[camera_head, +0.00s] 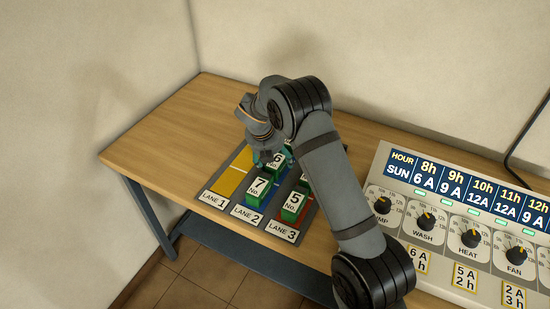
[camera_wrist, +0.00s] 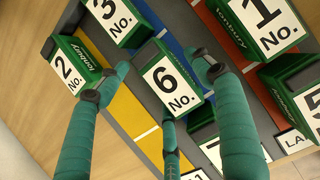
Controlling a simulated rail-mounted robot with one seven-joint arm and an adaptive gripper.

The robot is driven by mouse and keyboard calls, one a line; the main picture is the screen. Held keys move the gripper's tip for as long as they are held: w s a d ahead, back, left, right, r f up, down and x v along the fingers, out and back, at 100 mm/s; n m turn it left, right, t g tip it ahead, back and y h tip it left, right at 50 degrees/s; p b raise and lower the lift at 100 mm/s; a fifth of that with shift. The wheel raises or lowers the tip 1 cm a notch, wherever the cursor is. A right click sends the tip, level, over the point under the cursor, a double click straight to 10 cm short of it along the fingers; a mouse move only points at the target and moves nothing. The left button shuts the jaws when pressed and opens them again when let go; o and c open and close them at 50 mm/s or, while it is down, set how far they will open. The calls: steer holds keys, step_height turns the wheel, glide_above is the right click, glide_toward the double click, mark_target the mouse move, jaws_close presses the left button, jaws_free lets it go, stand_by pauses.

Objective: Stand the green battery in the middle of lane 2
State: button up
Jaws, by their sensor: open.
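Several green batteries with white numbered tops are in view. Number 6 (camera_wrist: 170,84) is between my gripper's spread fingers in the wrist view. Its top also shows under my gripper (camera_head: 272,152) in the head view, in line with lane 2 behind number 7. I cannot tell whether the fingers touch it or whether it rests on the board. Number 7 (camera_head: 260,186) stands at the front of lane 2, the blue strip (camera_head: 242,200). Number 5 (camera_head: 293,204) stands in lane 3. My gripper is open. My arm and fingers hide part of the lanes.
Number 2 (camera_wrist: 70,66), number 3 (camera_wrist: 120,20) and number 1 (camera_wrist: 262,24) stand close around my fingers. Yellow lane 1 (camera_head: 231,182) looks largely bare. A control panel (camera_head: 470,215) is at the right. The wooden table (camera_head: 170,135) is clear at the left.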

mark_target(277, 155)
steer(key=shift+r, duration=0.1)
steer(key=v, duration=1.2)
steer(key=x, duration=1.2)
steer(key=shift+f, duration=0.35)
steer(key=shift+r, duration=2.1)
steer(key=shift+f, duration=0.1)
